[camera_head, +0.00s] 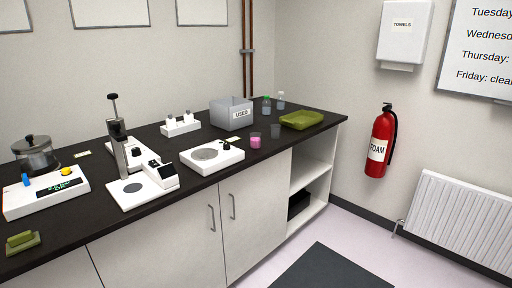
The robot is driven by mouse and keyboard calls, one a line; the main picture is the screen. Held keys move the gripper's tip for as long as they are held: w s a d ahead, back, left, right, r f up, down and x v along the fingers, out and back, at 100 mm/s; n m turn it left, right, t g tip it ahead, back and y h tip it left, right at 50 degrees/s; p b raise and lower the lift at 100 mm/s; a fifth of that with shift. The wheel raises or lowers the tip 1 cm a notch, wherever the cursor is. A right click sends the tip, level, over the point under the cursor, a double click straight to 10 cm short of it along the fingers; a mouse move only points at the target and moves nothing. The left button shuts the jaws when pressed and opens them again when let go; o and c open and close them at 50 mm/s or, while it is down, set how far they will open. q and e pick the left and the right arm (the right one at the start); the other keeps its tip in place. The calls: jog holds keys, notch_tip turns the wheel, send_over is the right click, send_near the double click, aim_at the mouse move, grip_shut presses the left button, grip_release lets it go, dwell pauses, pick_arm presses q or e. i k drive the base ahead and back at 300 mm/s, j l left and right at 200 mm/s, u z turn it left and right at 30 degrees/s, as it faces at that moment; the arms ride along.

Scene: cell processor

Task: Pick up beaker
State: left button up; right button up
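A small clear beaker (275,131) stands on the dark counter (90,210), in front of the green tray. Just left of it and a little nearer stands a similar small vessel with pink contents (256,141). Which of the two is the task's beaker I cannot tell. Both are upright and apart from any gripper. Neither of my grippers shows in the head view.
A grey bin marked USED (232,112), two bottles (267,105) and a green tray (302,120) stand behind the vessels. A white hotplate device (212,156) is to their left. A dark mat (330,268) lies on the floor.

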aim_at(255, 138)
jog(key=i+l, duration=0.2)
jog(key=i, duration=0.3)
jog(key=i+l+u, duration=0.1)
jog(key=i, duration=0.4)
jog(key=l, duration=0.1)
